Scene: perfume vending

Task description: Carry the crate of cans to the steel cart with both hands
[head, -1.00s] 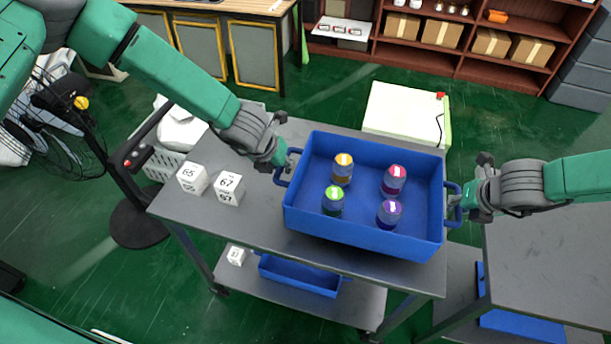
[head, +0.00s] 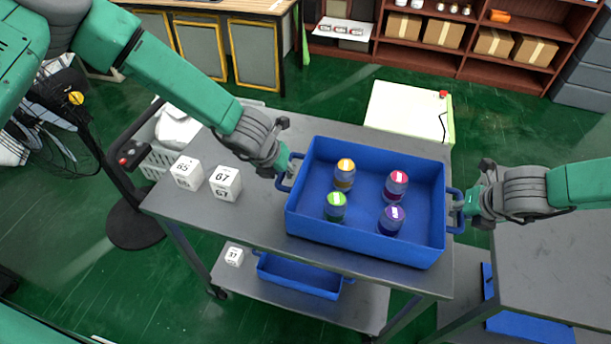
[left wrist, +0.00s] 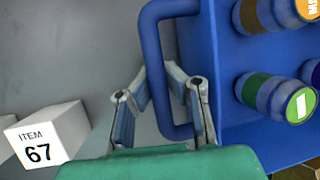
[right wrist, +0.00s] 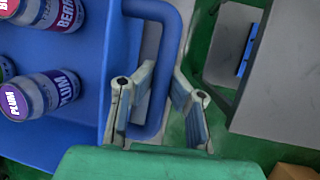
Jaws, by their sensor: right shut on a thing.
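The blue crate (head: 365,243) holds cans with orange, pink, green and purple lids and is over the right part of the grey cart top (head: 262,213). I cannot tell if it touches the top. My left gripper (head: 283,168) is at the crate's left handle; in the left wrist view its fingers (left wrist: 160,95) are on both sides of the handle bar (left wrist: 165,40), one inside the loop. My right gripper (head: 466,204) is shut on the right handle, which also shows in the right wrist view (right wrist: 172,50). The cans stand upright.
White number cubes (head: 225,184) stand on the cart top left of the crate. Another blue crate (head: 300,277) is on the lower shelf. A second grey table (head: 560,260) stands at the right. A white box (head: 405,110) is behind. Green floor is open at the lower left.

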